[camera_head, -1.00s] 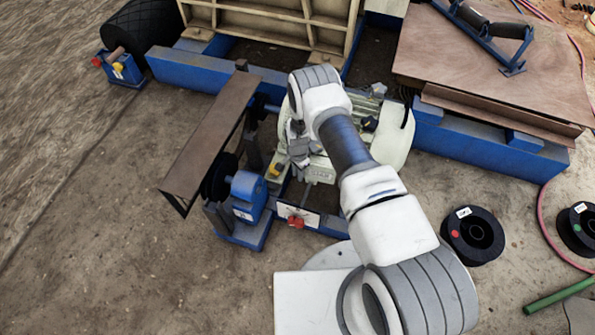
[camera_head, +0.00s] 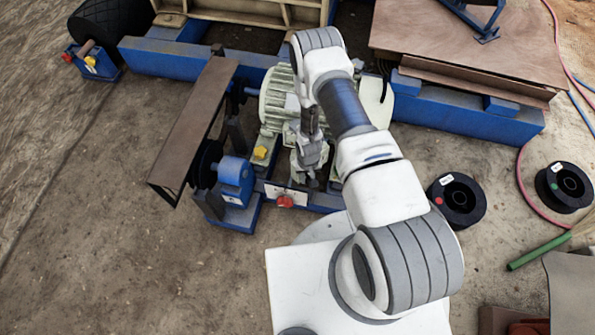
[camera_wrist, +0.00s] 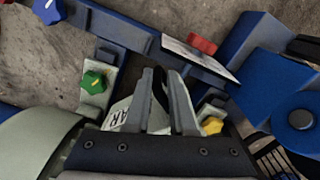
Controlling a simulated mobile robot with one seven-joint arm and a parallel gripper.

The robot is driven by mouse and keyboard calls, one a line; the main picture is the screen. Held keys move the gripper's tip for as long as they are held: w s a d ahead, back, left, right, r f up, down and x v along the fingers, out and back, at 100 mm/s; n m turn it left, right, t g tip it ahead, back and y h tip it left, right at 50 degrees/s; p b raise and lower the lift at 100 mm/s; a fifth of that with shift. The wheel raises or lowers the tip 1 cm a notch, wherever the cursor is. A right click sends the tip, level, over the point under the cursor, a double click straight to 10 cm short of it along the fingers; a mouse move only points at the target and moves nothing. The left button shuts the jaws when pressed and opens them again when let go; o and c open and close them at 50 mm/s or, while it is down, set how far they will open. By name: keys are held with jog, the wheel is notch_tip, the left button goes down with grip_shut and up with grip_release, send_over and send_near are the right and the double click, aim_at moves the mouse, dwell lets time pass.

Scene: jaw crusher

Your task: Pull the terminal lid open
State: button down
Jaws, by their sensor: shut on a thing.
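My gripper (camera_head: 311,172) points down at the near side of the pale green motor (camera_head: 280,100). In the wrist view, my gripper's two fingers (camera_wrist: 165,92) are close together with a narrow gap. They are shut on what seems to be the terminal lid, a pale piece (camera_wrist: 118,114) with dark lettering. A dark curved strip shows between the fingers. My fingers and arm hide most of the lid, and its opening angle cannot be told.
A red knob (camera_head: 285,201) on a white plate sits on the blue frame, close in front of my gripper. A yellow knob (camera_head: 261,152) is to its left. A brown belt guard (camera_head: 195,125) stands further left. Black spools (camera_head: 456,200) lie right.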

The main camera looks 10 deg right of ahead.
jog(key=s+d+n+b, duration=0.1)
jog(key=d+n, duration=0.6)
jog(key=d, duration=0.2)
jog(key=shift+d+n, duration=0.3)
jog(key=c, duration=1)
grip_release()
jog(key=shift+o, duration=0.6)
jog(key=shift+s, duration=0.15)
jog(key=shift+s, duration=0.15)
notch_tip(320, 180, up, 17)
jog(key=p, duration=0.5)
jog(key=shift+r, duration=0.2)
